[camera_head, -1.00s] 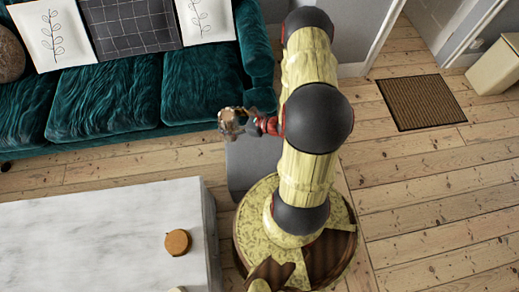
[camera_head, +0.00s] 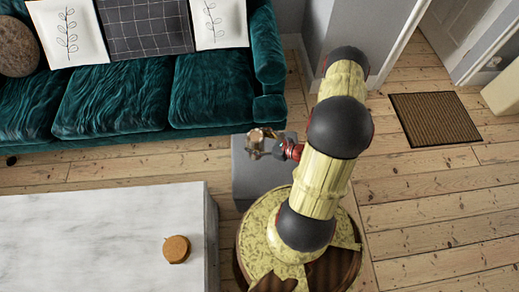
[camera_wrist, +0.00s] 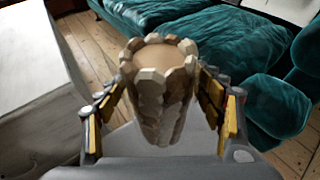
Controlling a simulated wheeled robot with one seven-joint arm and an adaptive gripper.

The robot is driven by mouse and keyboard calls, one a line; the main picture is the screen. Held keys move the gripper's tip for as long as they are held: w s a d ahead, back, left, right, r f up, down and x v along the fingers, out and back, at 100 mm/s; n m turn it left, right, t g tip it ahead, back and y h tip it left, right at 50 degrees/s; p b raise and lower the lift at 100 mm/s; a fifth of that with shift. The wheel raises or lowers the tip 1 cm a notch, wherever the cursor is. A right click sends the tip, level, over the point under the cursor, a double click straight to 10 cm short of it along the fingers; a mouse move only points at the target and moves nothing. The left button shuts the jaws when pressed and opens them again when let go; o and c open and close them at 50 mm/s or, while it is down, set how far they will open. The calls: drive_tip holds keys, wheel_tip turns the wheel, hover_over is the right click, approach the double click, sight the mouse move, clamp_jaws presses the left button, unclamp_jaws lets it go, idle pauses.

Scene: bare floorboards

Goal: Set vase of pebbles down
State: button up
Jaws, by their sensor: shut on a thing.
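The vase of pebbles (camera_wrist: 160,95) is a tan and brown pebbled vessel with a ragged stone rim. In the wrist view it sits upright between the two yellow-padded fingers of my gripper (camera_wrist: 160,108), which is shut on it. In the head view the vase (camera_head: 257,142) is small, at the end of my gripper (camera_head: 265,143), above or in front of a grey block-like surface (camera_head: 250,180). I cannot tell whether its base touches that surface. The underside of the vase is hidden.
A white marble-topped table (camera_head: 90,230) with a round orange-brown object (camera_head: 176,249) stands at lower left. A teal sofa (camera_head: 120,100) with cushions runs along the back left. A brown doormat (camera_head: 435,119) lies on the floorboards at right, where the floor is mostly clear.

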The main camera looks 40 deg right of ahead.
drive_tip(key=w+d+f+b, duration=0.2)
drive_tip(key=w+f+b, duration=0.1)
drive_tip(key=w+f, duration=0.1)
drive_tip(key=w+d+f+b, duration=0.2)
drive_tip(key=w+f+b, duration=0.1)
drive_tip(key=w+f, duration=0.2)
drive_tip(key=shift+w+d+f, duration=0.15)
drive_tip(key=shift+d+f, duration=0.1)
drive_tip(key=shift+f, duration=0.9)
drive_tip(key=o, duration=2.1)
drive_tip(key=shift+a+f, duration=0.1)
